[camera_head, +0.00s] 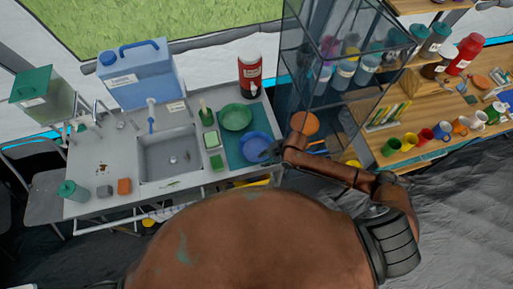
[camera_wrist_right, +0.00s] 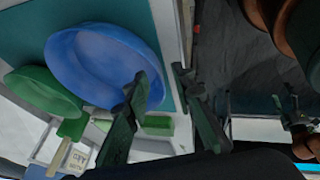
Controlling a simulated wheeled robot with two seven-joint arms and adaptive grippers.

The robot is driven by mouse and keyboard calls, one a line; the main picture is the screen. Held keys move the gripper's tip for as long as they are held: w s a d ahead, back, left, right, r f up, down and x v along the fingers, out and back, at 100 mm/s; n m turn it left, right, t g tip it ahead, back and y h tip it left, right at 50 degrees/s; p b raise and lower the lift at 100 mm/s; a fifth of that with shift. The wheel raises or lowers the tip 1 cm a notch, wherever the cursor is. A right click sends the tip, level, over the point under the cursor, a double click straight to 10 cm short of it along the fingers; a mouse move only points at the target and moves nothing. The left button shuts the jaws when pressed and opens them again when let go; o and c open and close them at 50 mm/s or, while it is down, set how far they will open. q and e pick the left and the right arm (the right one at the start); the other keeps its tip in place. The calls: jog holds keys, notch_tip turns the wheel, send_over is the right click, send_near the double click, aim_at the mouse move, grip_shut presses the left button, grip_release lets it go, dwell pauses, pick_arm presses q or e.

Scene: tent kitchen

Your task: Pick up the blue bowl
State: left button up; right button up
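The blue bowl (camera_head: 254,145) sits upright on the teal mat (camera_head: 233,160) at the right end of the sink counter. In the right wrist view the bowl (camera_wrist_right: 95,60) fills the upper left. My right gripper (camera_head: 272,149) is at the bowl's right side. In the wrist view its fingers (camera_wrist_right: 159,74) are apart, one overlapping the bowl's near rim, the other outside it over the mat's edge. I cannot tell whether either finger touches the bowl.
A green bowl (camera_head: 235,117) stands just behind the blue bowl.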

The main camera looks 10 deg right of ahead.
jog(key=shift+x, duration=1.05)
grip_shut()
jog(key=shift+r, duration=0.1)
